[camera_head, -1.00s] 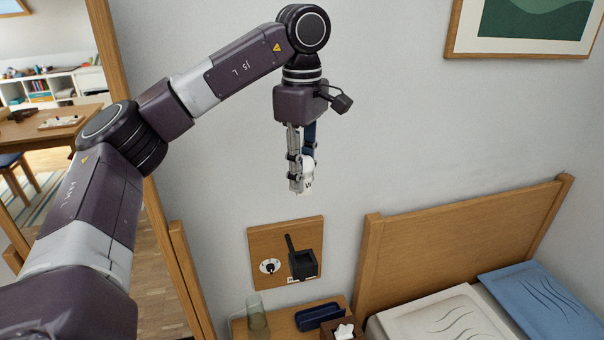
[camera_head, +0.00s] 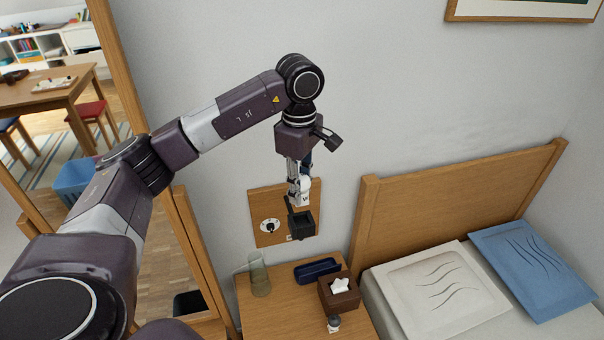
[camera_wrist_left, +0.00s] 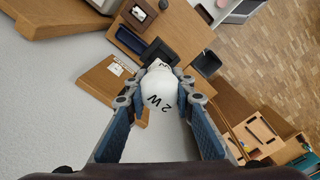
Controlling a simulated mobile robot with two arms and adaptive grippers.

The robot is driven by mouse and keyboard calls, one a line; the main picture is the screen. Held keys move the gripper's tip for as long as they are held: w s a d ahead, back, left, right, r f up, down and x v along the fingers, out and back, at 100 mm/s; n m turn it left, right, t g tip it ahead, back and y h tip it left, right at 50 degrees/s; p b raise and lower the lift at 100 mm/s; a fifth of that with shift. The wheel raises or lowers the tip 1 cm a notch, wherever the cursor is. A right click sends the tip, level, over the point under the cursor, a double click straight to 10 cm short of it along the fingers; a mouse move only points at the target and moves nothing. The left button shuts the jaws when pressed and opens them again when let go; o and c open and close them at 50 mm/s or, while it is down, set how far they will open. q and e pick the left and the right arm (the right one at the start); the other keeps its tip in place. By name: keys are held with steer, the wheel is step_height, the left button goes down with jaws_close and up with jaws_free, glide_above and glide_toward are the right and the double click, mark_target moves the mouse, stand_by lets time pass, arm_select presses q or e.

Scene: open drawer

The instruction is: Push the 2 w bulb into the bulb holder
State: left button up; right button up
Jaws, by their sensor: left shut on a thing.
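My left gripper (camera_head: 300,192) points down in front of the wall, shut on a white bulb (camera_wrist_left: 160,92). The bulb reads "2 W" in the left wrist view and sits between the two blue fingers. In the head view the bulb (camera_head: 304,199) shows small at the fingertips. The black, box-like bulb holder (camera_head: 302,223) is on a wooden wall panel (camera_head: 262,200), just below the bulb. In the wrist view the holder (camera_wrist_left: 158,52) is partly behind the bulb. Whether the bulb touches the holder cannot be told. My right gripper is not in view.
A dial (camera_head: 270,226) is on the panel, left of the holder. Below, a nightstand (camera_head: 262,318) bears a glass (camera_head: 259,275), a dark blue tray (camera_head: 317,271), a tissue box (camera_head: 339,297) and a small jar (camera_head: 334,324). A bed headboard (camera_head: 460,198) stands to the right.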

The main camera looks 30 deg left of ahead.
mark_target(300, 176)
arm_select(q)
steer(key=shift+f, duration=0.1)
stand_by(0.3)
steer(key=shift+f+b, duration=1.95)
steer(key=shift+f, duration=0.95)
steer(key=shift+f+b, duration=0.65)
steer(key=shift+b, duration=0.05)
stand_by(0.3)
steer(key=o, duration=1.2)
steer(key=shift+c, duration=0.2)
step_height(300, 176, up, 12)
